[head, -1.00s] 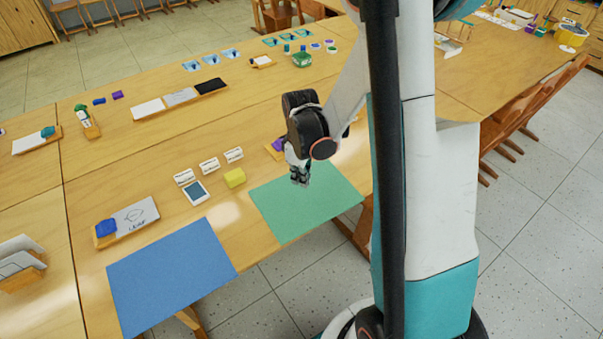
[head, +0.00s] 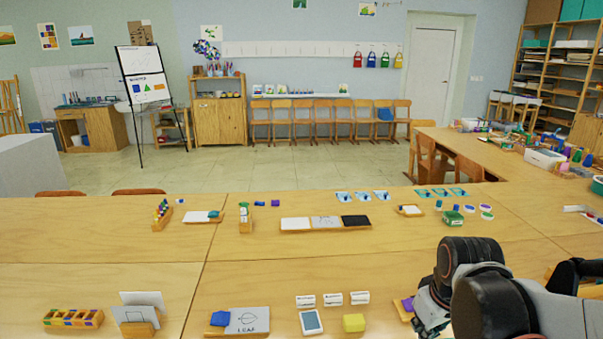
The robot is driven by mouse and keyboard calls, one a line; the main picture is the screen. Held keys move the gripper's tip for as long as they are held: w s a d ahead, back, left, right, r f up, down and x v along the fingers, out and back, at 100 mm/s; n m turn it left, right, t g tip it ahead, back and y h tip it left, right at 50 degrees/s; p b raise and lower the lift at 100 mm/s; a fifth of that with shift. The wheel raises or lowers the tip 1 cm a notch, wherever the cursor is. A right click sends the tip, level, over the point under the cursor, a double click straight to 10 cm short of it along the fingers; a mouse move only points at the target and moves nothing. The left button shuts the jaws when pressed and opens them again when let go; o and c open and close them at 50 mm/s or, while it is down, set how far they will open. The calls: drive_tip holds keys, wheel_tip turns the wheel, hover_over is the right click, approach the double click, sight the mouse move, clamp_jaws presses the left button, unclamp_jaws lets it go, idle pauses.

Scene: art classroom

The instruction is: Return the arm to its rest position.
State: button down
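My gripper (head: 428,318) is at the lower right of the head view, beside the right part of the near table (head: 250,279). It is seen from behind and the side. Its fingertips are partly cut off or hidden by my own dark wrist, so its opening does not show. No object is seen in it. My arm (head: 540,310) is folded at the lower right corner, at the table's near side. A purple item on a small wooden tray (head: 402,304) lies just left of my gripper, partly hidden by it.
A yellow block (head: 354,322), a small tablet-like card (head: 311,322), white label cards (head: 332,298) and a drawing tray (head: 248,321) stand near my gripper. A green stamp-like item (head: 453,217) stands behind it. Bare tabletop lies between the rows. Chairs (head: 330,118) line the back wall.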

drive_tip(key=s+a+r+m+t, duration=0.3)
drive_tip(key=s+a+r, duration=0.1)
drive_tip(key=s+r, duration=0.3)
drive_tip(key=shift+s+a+t, duration=0.3)
drive_tip(key=shift+s+a, duration=0.05)
drive_tip(key=shift+s, duration=0.75)
